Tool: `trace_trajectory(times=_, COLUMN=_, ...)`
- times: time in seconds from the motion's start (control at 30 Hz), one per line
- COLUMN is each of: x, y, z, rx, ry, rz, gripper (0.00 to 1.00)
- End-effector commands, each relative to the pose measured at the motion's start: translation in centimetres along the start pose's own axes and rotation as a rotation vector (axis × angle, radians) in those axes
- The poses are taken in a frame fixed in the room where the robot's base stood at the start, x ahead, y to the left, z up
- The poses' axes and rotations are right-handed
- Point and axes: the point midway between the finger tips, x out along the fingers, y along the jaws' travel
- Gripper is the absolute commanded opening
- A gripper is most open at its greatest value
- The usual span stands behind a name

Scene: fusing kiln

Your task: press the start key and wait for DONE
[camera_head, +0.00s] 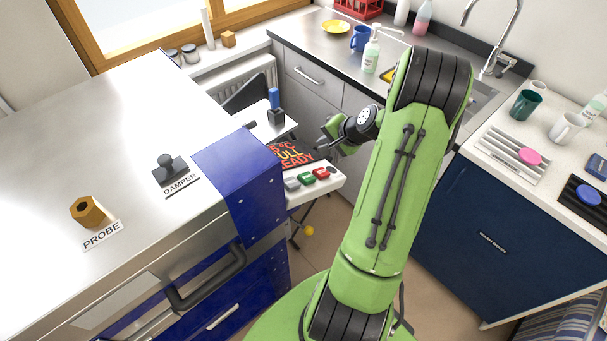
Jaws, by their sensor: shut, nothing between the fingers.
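The control panel (318,187) stands beside the kiln (115,130). Its dark display (290,154) shows orange-red text; I can read "FULL" and "READY", while the top line is partly cut off. Along the panel's front lie a grey key (292,184), a green key (307,179) and a red key (321,172). Their labels are too small to read, so I cannot tell which is the start key by its wording. My gripper (327,139) is shut and empty, behind and above the display's right end, apart from the keys. My wrist partly hides it.
The kiln's top carries a damper knob (167,167) and a brass hexagonal probe piece (88,211). A blue-handled item (275,104) stands on a small white surface behind the panel. The sink counter (330,48) and a right counter with mugs flank my arm.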

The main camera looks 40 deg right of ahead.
Motion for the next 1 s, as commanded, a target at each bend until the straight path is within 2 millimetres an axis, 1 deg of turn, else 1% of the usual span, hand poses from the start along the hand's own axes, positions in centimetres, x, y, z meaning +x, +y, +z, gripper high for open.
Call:
trace_trajectory(times=0.17, x=0.6, y=0.5, z=0.4, rx=-0.002, ry=-0.002, rz=0.001, gripper=0.00)
trace_trajectory(times=0.63, x=5.5, y=4.0, z=3.9, rx=-0.004, ry=-0.003, rz=0.002, gripper=0.00)
trace_trajectory(times=0.8, x=6.2, y=4.6, z=4.5, rx=-0.003, ry=-0.003, rz=0.002, gripper=0.00)
trace_trajectory(times=1.0, x=6.2, y=4.5, z=4.6, rx=-0.003, ry=-0.002, rz=0.002, gripper=0.00)
